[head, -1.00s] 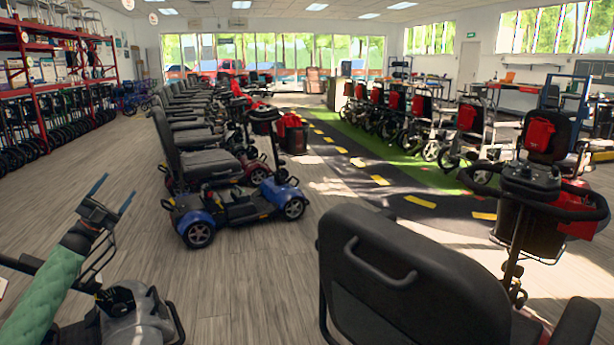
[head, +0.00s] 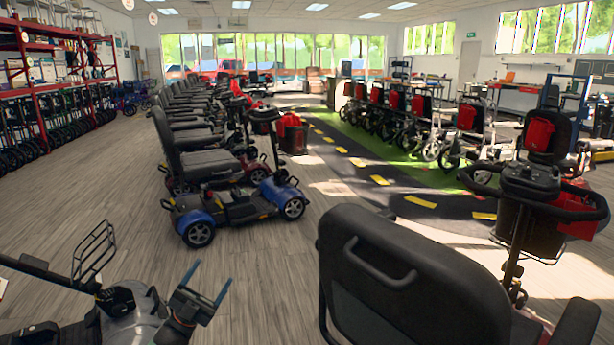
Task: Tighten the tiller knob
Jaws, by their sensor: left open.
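My left gripper (head: 207,286) is low at the left, near the bottom edge, with its two blue-tipped fingers apart and nothing between them. A mobility scooter stands close at the right. Its dark seat back (head: 410,275) fills the lower middle, seen from behind. Its tiller head (head: 530,180) with black loop handlebars is beyond the seat, above the tiller column (head: 514,255). A tiller knob cannot be made out at this size. My left gripper is well left of this scooter and apart from it. My right gripper is not in view.
A blue scooter (head: 225,205) heads a row of scooters at left centre. Bare wooden floor (head: 270,275) lies between the blue scooter and the near seat.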

